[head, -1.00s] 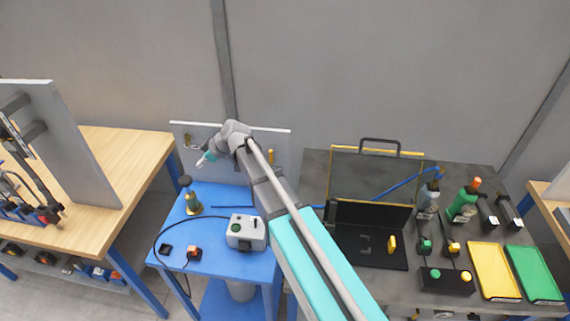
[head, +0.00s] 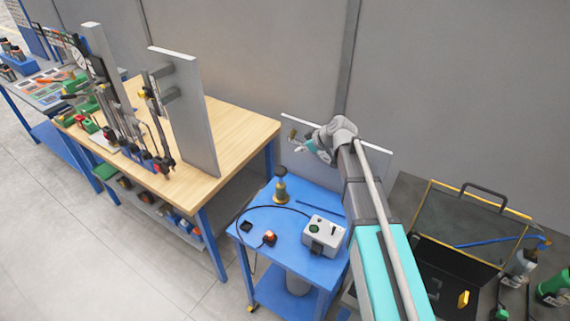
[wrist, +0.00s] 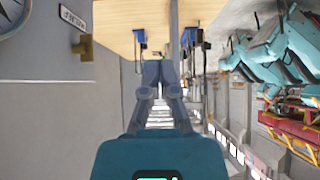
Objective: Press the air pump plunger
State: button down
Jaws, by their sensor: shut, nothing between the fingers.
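A small upright olive-yellow device with a dark knob on top (head: 281,188) stands near the back left of the blue cart. It looks like the air pump, its knob the plunger, but it is small in the picture. My gripper (head: 293,141) is in the air above and a little right of it, pointing left, in front of the grey upright panel (head: 372,161). In the wrist view my gripper's fingers (wrist: 163,72) are together and empty. The pump cannot be made out in the wrist view.
A brass fitting (wrist: 83,47) sticks out from the panel beside my gripper, near a dial gauge (wrist: 12,15). The blue cart (head: 262,267) also holds a grey box (head: 323,235) and a cable. A wooden bench (head: 240,130) with a tall grey plate stands left; an open black case lies right.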

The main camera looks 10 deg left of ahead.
jog(key=shift+a+f, duration=0.1)
jog(key=shift+f, duration=0.1)
jog(key=b, duration=0.7)
send_over(278, 167)
jog(key=s+d, duration=0.1)
jog(key=d, duration=0.1)
jog(key=f, duration=0.7)
jog(key=shift+d, duration=0.2)
jog(key=shift+f+b, duration=1.85)
jog(key=shift+b, duration=0.15)
notch_tip(278, 167, down, 6)
jog(key=b, duration=0.5)
jog(key=shift+s+r+b, duration=0.1)
jog(key=shift+r+b, duration=0.05)
jog(key=shift+b, duration=0.25)
jog(key=shift+r, duration=0.15)
